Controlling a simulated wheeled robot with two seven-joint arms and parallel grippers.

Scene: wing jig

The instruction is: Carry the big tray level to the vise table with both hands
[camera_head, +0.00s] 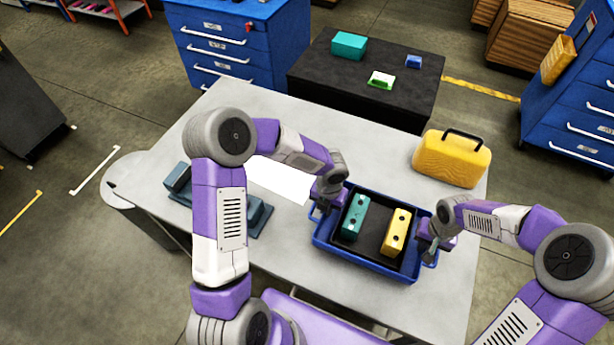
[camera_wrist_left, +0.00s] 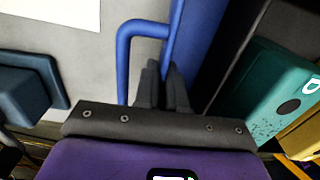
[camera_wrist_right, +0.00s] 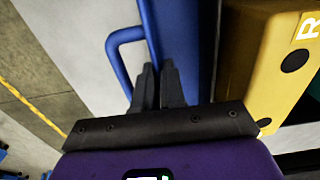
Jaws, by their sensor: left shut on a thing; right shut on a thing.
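The big blue tray (camera_head: 365,264) with a dark inside is over the right part of the grey table (camera_head: 300,270) and looks about level. I cannot tell if it touches the tabletop. A teal block (camera_head: 355,216) and a yellow block (camera_head: 397,232) stand in it. My left gripper (camera_head: 322,205) is shut on the tray's left handle; the left wrist view shows its fingers (camera_wrist_left: 163,80) on the blue bar. My right gripper (camera_head: 428,252) is shut on the right handle, also seen in the right wrist view (camera_wrist_right: 157,80). A blue-grey vise-like fixture (camera_head: 258,216) is partly hidden behind my left arm.
A white sheet (camera_head: 278,181) lies left of the tray. A yellow case (camera_head: 452,158) stands at the table's right back. Behind is a black table (camera_head: 330,80) with a teal box and small parts. Blue drawer cabinets (camera_head: 225,45) stand on both sides.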

